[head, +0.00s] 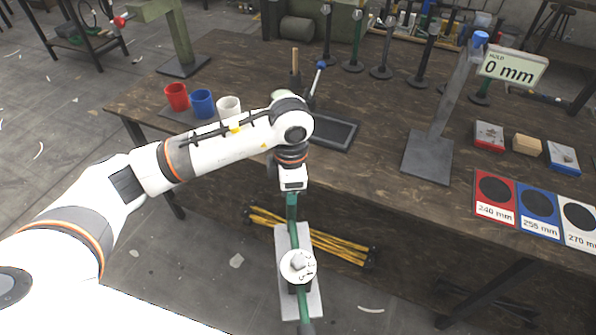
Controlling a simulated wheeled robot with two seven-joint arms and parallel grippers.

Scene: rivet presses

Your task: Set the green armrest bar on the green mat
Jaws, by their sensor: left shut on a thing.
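My left gripper (292,190) points down at the front edge of the workbench and is shut on the upper end of a long green bar (292,207). The bar runs down the picture from it, past a pale grey plate (284,268) with a round whitish part on it, which hides the bar's middle. I cannot tell whether bar and plate touch. I see no green mat in this view. My right gripper is not in view.
The wooden bench (370,175) carries a dark tray (333,131), a grey stand (430,150) with a "0 mm" display, and red, blue and white cups. Red (495,192), blue (539,206) and white (579,216) labelled cards lie at right. Yellow rods (340,247) lie below the bench.

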